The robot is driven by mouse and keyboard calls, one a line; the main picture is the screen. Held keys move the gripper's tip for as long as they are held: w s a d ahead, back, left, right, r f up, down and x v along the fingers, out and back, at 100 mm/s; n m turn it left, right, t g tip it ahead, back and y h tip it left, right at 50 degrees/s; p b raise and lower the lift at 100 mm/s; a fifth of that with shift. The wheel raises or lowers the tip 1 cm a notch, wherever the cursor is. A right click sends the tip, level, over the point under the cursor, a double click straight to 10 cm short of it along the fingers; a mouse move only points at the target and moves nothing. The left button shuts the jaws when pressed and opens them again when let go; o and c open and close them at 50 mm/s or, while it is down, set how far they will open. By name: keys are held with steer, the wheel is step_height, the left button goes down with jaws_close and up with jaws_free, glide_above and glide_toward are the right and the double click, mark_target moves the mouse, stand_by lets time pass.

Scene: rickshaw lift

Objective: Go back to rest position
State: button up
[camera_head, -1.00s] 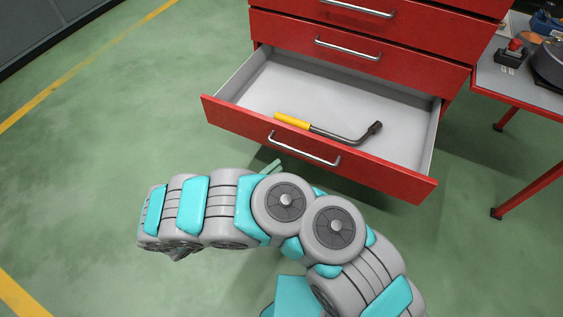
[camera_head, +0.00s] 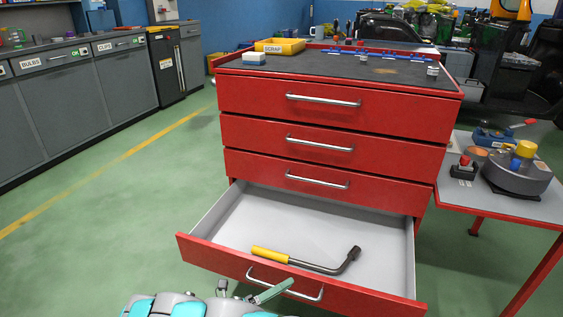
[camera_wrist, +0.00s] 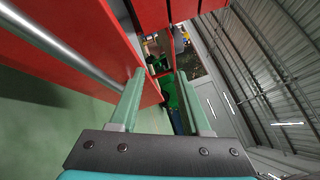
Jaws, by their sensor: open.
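My gripper (camera_head: 247,290) shows at the bottom of the head view, just in front of the open bottom drawer (camera_head: 300,232). One finger overlaps the drawer's handle (camera_head: 305,291) in that picture. In the wrist view my gripper (camera_wrist: 160,73) has its two pale green fingers spread apart with nothing between them. A metal bar handle (camera_wrist: 75,55) on a red front lies left of the fingers there, not between them. A wrench with a yellow grip (camera_head: 270,254) lies in the drawer. Most of my arm is below the head picture.
The red cabinet (camera_head: 330,135) has shut drawers above the open one. A yellow scrap tray (camera_head: 280,46) stands on its top. A side table (camera_head: 500,202) with a round grey device (camera_head: 518,175) is at the right. Green floor at the left is clear.

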steer(key=s+d+r+m+g+y, duration=0.2)
steer(key=s+d+r+m+g, duration=0.4)
steer(key=d+m, duration=0.4)
steer(key=s+d+r+m+g+y, duration=0.2)
steer(key=s+d+r+m+g, duration=0.2)
steer(key=d+r+m+g, duration=0.5)
steer(key=s+d+m+y, duration=0.3)
steer(key=s+m+y, duration=0.4)
steer(key=s+m, duration=0.35)
steer(key=s+a+r+m+t+y, duration=0.1)
steer(key=s+a+m+t+y, duration=0.2)
steer(key=s+a+m+y, duration=0.3)
steer(key=shift+s+a+r+m+t, duration=0.3)
steer(key=shift+s+a+m, duration=0.25)
steer(key=shift+s+m, duration=0.25)
